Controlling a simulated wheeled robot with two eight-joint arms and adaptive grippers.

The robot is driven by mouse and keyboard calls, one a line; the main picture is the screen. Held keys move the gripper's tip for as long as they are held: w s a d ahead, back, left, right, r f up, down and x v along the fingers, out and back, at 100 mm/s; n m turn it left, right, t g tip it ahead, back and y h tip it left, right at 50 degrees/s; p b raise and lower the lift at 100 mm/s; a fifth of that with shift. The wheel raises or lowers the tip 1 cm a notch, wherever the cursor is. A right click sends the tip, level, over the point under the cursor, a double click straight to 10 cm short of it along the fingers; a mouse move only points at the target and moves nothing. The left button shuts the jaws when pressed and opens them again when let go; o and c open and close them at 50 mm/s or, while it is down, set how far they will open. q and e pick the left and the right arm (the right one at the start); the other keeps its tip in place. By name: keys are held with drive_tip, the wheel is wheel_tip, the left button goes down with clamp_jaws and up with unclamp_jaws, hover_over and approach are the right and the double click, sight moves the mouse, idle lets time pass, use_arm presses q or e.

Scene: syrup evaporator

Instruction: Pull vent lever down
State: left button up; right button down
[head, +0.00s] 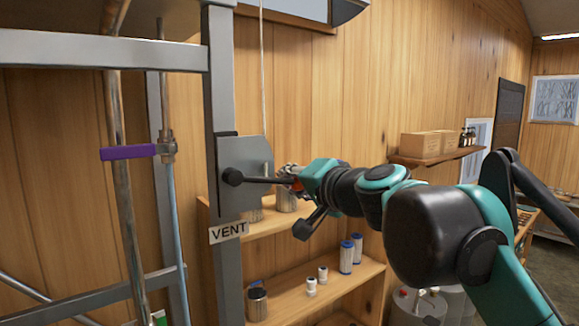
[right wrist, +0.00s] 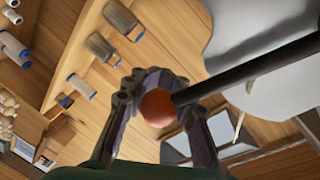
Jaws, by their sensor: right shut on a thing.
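The vent lever (head: 262,180) is a black rod running almost level to the right from a round black pivot on a grey plate (head: 240,160). A white label reading VENT (head: 228,232) sits just below the plate. My right gripper (head: 292,178) is shut on the lever's orange-red end knob. In the right wrist view the knob (right wrist: 159,107) sits between the fingers of the gripper (right wrist: 165,112), and the black rod (right wrist: 245,70) leaves toward the upper right. In the head view the fingers partly hide the knob. My left gripper is not in view.
A grey metal frame post (head: 222,90) carries the plate. A purple-handled valve (head: 128,153) on a pipe is to the left. Wooden shelves (head: 325,282) with jars and blue-and-white cylinders stand behind and below the gripper. A wall shelf (head: 437,157) with boxes is to the right.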

drive_tip(key=shift+s+a+f+m+g+y+b, duration=0.2)
drive_tip(key=shift+a+f+m, duration=0.1)
drive_tip(key=shift+f+m, duration=0.4)
drive_tip(key=shift+s+a+f+m+g+y+b, duration=0.1)
drive_tip(key=shift+s+a+f+m+g+b, duration=0.15)
drive_tip(key=shift+f+m, duration=0.45)
drive_tip(key=shift+s+a+f+m+g+y+b, duration=0.15)
drive_tip(key=shift+a+f+m, duration=0.25)
drive_tip(key=shift+f, duration=0.6)
drive_tip(key=c, duration=1.3)
unclamp_jaws()
drive_tip(key=shift+o, duration=0.2)
drive_tip(key=shift+s, duration=0.1)
drive_tip(key=v, duration=1.2)
drive_tip(key=shift+a+f, duration=0.1)
drive_tip(key=shift+f, duration=0.05)
